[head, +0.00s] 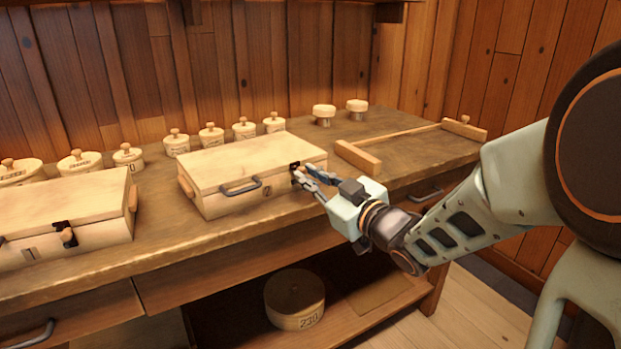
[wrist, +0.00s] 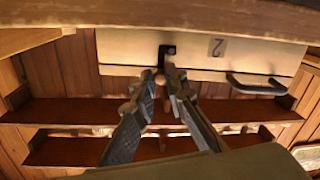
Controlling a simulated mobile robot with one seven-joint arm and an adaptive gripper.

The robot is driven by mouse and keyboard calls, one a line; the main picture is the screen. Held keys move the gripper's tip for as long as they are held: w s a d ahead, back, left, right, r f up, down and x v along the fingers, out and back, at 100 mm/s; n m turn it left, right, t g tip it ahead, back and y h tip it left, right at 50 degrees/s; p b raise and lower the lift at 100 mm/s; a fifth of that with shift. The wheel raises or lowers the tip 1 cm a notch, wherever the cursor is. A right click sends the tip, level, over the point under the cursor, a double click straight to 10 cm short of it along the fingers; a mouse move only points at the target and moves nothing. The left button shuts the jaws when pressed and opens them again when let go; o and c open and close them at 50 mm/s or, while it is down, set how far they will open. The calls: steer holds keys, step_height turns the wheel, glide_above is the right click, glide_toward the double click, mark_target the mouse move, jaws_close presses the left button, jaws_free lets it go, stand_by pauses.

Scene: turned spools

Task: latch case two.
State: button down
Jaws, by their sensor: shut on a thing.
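Case two (head: 225,198) is a pale wooden box with a grey front handle (head: 241,187), its lid down, on the workbench. Its number also shows upside down on the case in the wrist view (wrist: 216,47). The dark latch (head: 294,166) is on the case's front at the right; it also shows in the wrist view (wrist: 166,51). My gripper (head: 300,176) is at the latch, its fingers close together and shut on it. In the wrist view the fingertips (wrist: 166,74) meet just at the dark plate. The gripped part is mostly hidden between them.
Case one (head: 100,237) stands to the left, with its own dark latch (head: 65,234). Lidded wooden pots (head: 211,135) line the back. A wooden rail frame (head: 400,146) lies at the right. A round box (head: 295,299) sits on the shelf below.

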steer(key=c, duration=2.2)
jaws_free()
steer(key=shift+s+d, duration=0.1)
steer(key=v, duration=1.1)
steer(key=shift+s+d, duration=0.25)
steer(key=shift+s, duration=0.05)
